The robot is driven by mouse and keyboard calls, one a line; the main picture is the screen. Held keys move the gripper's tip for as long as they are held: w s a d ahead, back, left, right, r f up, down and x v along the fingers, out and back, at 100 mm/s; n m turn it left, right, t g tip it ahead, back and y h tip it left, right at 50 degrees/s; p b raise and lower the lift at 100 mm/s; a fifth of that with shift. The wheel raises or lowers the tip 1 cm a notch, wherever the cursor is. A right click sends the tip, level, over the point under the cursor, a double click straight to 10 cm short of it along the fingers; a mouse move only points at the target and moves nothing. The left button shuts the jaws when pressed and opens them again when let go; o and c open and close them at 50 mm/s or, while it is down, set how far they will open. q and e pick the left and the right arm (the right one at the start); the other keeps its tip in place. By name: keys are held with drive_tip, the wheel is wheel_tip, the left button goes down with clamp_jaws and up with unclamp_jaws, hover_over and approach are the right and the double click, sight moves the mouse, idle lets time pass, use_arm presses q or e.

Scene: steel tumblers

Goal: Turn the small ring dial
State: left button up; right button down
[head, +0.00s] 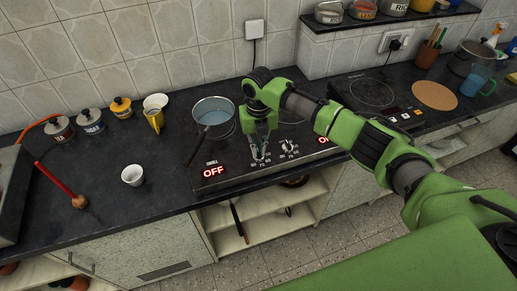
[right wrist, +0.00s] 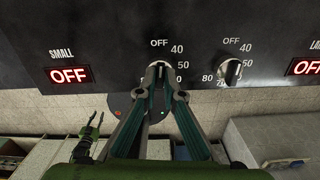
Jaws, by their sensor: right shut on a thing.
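The small ring dial (right wrist: 157,64) is the left of two dials on the cooker's front panel, beside the SMALL display (right wrist: 70,75), which reads OFF. My right gripper (right wrist: 158,72) is shut on this dial, one finger on each side. The fingers hide much of the dial, and its pointer is hard to read. In the head view my right gripper (head: 260,153) reaches down to the panel from above. My left gripper (right wrist: 93,128) shows small at the lower left of the right wrist view, fingers apart and empty, away from the cooker.
The second dial (right wrist: 230,71) sits close to the right of the gripped one. Another OFF display (right wrist: 306,67) is at the panel's right. A pan (head: 214,117) stands on the cooker behind the panel, its dark handle pointing forward. A white cup (head: 132,175) stands left of the cooker.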

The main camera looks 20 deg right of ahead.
sight(259, 152)
drive_tip(key=shift+n, duration=0.6)
drive_tip(key=c, duration=2.2)
unclamp_jaws()
drive_tip(key=shift+o, duration=0.2)
wheel_tip(259, 152, up, 12)
drive_tip(key=shift+s+f, duration=0.1)
